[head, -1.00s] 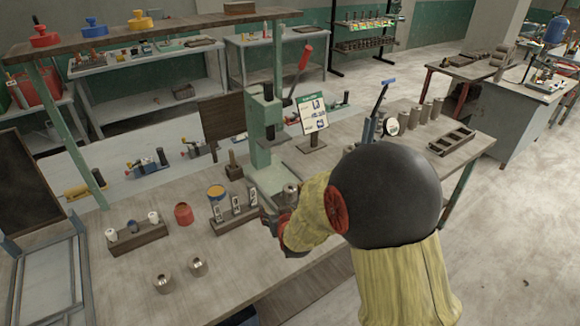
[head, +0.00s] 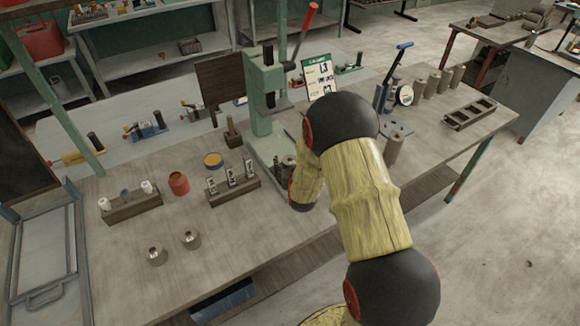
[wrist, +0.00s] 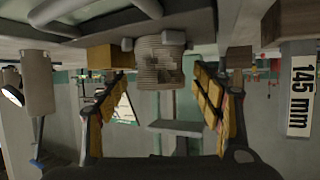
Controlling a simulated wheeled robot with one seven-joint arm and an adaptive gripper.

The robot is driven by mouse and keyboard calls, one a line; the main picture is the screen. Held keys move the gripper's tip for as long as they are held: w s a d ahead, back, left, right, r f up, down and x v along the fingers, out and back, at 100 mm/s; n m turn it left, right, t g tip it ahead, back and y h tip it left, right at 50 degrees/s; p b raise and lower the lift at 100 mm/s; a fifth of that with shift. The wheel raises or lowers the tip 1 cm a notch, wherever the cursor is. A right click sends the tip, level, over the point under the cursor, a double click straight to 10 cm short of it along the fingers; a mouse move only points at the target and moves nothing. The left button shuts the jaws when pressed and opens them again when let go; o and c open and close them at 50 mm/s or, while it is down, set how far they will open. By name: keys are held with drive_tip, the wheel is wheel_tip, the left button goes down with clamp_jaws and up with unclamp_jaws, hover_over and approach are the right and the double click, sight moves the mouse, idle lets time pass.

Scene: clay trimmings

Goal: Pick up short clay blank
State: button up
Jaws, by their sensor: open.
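In the wrist view, which is upside down, a short grey-brown ribbed cylinder (wrist: 158,62), apparently the clay blank, lies between and beyond the fingertips. My gripper (wrist: 162,80) is open, with one yellow-padded finger on each side; I see no contact. In the head view a short cylinder (head: 288,164) stands at the base of the green press, beside my wrist; it seems to be the same piece. My arm hides most of the gripper there. Another, taller-looking cylinder (head: 393,149) stands right of my arm; it seems to show at the wrist view's left (wrist: 38,84).
The green press (head: 262,105) rises behind my wrist. A block rack (head: 233,190) stands to its left; a 145 mm label (wrist: 302,88) shows close by in the wrist view. Several cylinders (head: 432,83) and a slotted tray (head: 470,112) are at the right.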

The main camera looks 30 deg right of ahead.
drive_tip(key=shift+w+d+f, duration=0.15)
drive_tip(key=shift+w+f, duration=0.05)
drive_tip(key=shift+w, duration=0.3)
drive_tip(key=shift+c, duration=0.4)
drive_tip(key=c, duration=1.4)
